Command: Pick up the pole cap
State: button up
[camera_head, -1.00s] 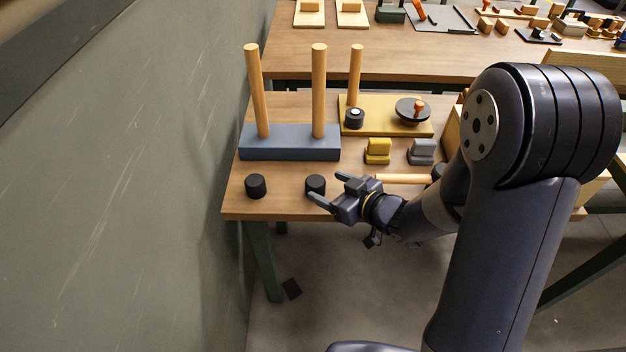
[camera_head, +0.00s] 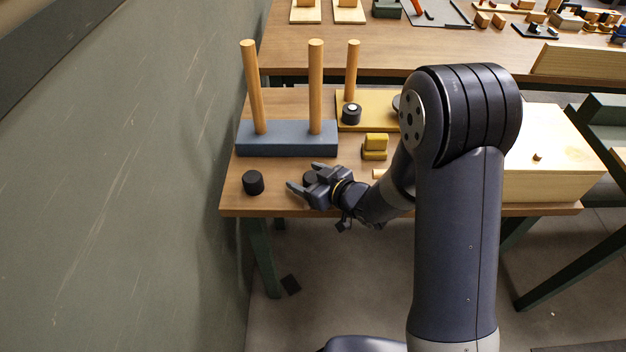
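The left cap (camera_head: 253,182) stands in the open near the left edge. A blue-grey base (camera_head: 287,142) with two upright wooden poles (camera_head: 316,88) stands behind the caps.
A yellow board (camera_head: 380,105) with a pole and a small black piece is at the back. A yellow block (camera_head: 375,147) stands behind my gripper. A wooden box (camera_head: 548,180) is at the right. The wall (camera_head: 130,180) borders the table's left side.

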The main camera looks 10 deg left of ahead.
jog(key=c, duration=1)
